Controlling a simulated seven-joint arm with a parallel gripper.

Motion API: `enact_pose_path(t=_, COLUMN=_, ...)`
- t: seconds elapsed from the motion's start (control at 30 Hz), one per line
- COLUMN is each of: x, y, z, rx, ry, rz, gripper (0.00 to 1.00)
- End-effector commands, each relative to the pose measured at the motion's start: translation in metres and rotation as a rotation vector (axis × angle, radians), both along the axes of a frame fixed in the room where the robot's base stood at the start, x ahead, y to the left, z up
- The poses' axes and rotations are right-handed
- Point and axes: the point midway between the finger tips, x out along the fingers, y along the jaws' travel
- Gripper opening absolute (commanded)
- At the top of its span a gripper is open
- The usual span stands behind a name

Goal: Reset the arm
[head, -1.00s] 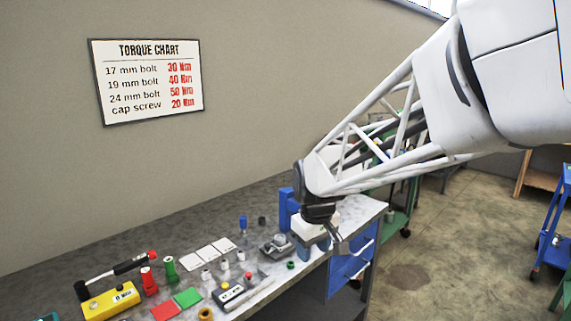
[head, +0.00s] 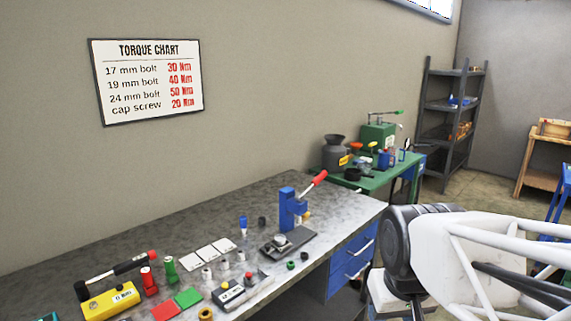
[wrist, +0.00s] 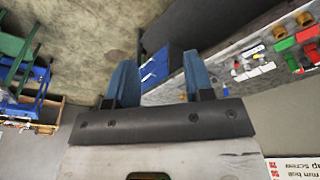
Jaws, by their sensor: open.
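My gripper (wrist: 155,82) shows in the wrist view with two blue fingers standing apart and nothing between them. In the head view my arm reaches in from the lower right, and the wrist end hangs to the right of the workbench (head: 150,243), clear of it. The fingers are cut off or hidden in the head view. The bench also shows in the wrist view, off to the right of the fingers.
On the bench stand a blue press (head: 290,208) with a red handle, a yellow box (head: 111,300), a red mat (head: 166,310) and a green mat (head: 188,298). A green table (head: 372,182) and a grey shelf (head: 447,120) stand behind. Blue drawers (head: 352,262) face my arm.

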Motion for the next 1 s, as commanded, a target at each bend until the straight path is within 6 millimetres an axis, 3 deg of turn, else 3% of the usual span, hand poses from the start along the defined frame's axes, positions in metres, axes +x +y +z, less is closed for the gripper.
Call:
enact_pose_path(t=0.1, x=-0.019, y=-0.006, z=-0.003, rx=0.006, ry=-0.011, rz=-0.046, gripper=0.48)
enact_pose_path(t=0.3, x=-0.036, y=-0.011, z=-0.007, rx=0.012, ry=-0.019, rz=-0.087, gripper=0.48)
enact_pose_path(t=1.0, x=-0.038, y=-0.011, z=-0.008, rx=0.012, ry=-0.02, rz=-0.092, gripper=0.48)
